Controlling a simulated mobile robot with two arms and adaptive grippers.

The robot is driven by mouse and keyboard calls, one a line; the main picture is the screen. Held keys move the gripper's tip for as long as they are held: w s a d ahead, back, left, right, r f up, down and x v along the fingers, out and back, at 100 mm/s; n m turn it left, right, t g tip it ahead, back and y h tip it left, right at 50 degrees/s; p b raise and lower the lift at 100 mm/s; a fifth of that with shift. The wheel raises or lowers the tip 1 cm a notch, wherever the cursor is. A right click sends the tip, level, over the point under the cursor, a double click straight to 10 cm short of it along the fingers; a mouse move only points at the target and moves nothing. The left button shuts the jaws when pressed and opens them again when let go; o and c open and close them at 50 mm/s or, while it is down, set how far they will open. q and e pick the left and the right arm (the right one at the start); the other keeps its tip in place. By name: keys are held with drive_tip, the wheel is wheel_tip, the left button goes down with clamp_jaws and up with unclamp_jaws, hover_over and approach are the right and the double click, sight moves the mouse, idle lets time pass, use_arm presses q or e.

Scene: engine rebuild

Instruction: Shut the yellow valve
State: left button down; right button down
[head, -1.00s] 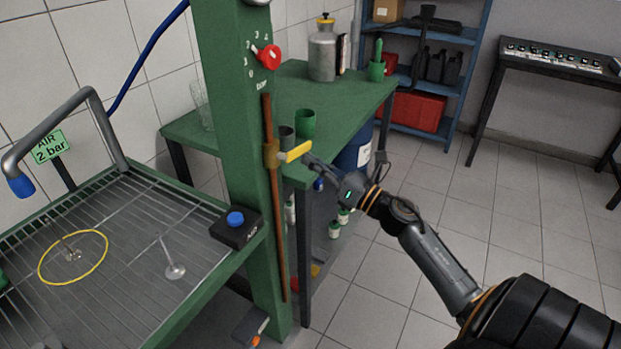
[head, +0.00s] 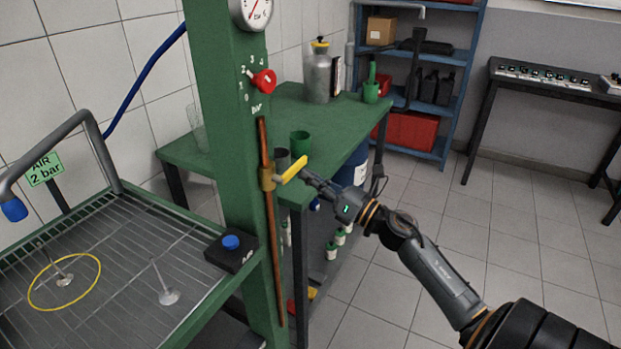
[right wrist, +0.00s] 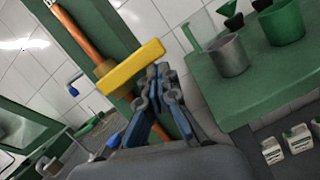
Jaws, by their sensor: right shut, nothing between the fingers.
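The yellow valve handle (head: 293,169) sticks out to the right and slants upward from a brass valve body (head: 267,178) on a copper pipe (head: 271,245). The pipe runs down the green post. My right gripper (head: 307,176) is shut and empty, with its fingertips just right of the handle and below its outer end. In the right wrist view the yellow handle (right wrist: 132,66) lies across the pipe, and the shut fingertips (right wrist: 160,72) are at its outer end. I cannot tell whether they touch it. My left gripper is not in view.
A red knob (head: 263,82) and a gauge (head: 254,12) sit higher on the green post (head: 219,110). A green bench (head: 338,150) with cups and a metal bottle (head: 319,72) stands close behind the gripper. A wire-rack table (head: 120,240) is at left. Floor at right is clear.

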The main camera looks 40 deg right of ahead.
drive_tip(key=shift+d+r, duration=0.1)
drive_tip(key=shift+r, duration=0.05)
drive_tip(key=v, duration=1.2)
drive_tip(key=shift+f, duration=0.25)
